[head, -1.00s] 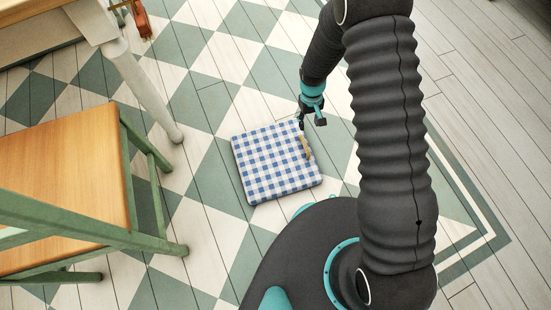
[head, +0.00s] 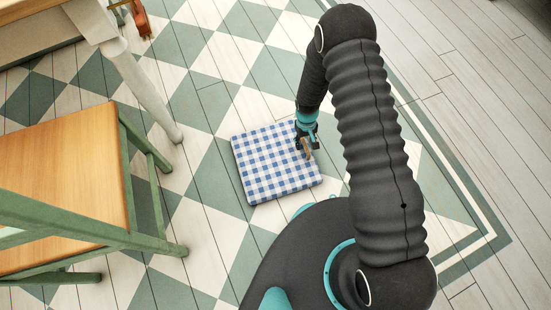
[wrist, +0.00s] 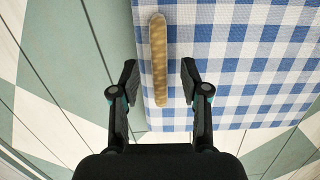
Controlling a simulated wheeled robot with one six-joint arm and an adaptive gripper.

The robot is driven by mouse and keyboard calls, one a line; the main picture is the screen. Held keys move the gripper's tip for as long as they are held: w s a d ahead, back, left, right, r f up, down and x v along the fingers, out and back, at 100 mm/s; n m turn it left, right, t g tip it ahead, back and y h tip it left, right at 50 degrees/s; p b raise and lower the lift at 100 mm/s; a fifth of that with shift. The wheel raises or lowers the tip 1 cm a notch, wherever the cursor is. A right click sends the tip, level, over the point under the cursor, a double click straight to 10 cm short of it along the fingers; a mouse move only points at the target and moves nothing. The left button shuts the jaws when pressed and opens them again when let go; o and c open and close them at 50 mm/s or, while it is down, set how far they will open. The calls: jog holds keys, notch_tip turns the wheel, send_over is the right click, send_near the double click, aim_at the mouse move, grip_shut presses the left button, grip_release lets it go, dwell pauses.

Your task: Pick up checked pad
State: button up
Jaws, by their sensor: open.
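The checked pad (head: 268,167) is a square blue-and-white cushion lying flat on the floor, left of my arm in the head view. It fills the upper right of the wrist view (wrist: 255,50). My gripper (head: 307,153) is over the pad's right edge in the head view. In the wrist view my gripper (wrist: 159,82) is open, its two fingers apart on either side of a thin tan-brown stick-like piece (wrist: 159,58) along the pad's edge. Neither finger visibly grips it. In the head view this piece (head: 308,154) is partly hidden by my gripper.
A wooden chair with a green frame (head: 65,190) stands at the left. A white table leg (head: 140,85) stands behind it, with a small reddish-brown object (head: 142,22) near the top. Green-and-white patterned floor (head: 210,240) is clear around the pad.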

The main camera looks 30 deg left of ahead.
notch_tip(320, 180, down, 2)
jog(key=shift+s+d, duration=0.1)
jog(key=shift+d, duration=0.05)
grip_shut()
jog(key=shift+r, duration=0.1)
dwell(0.3)
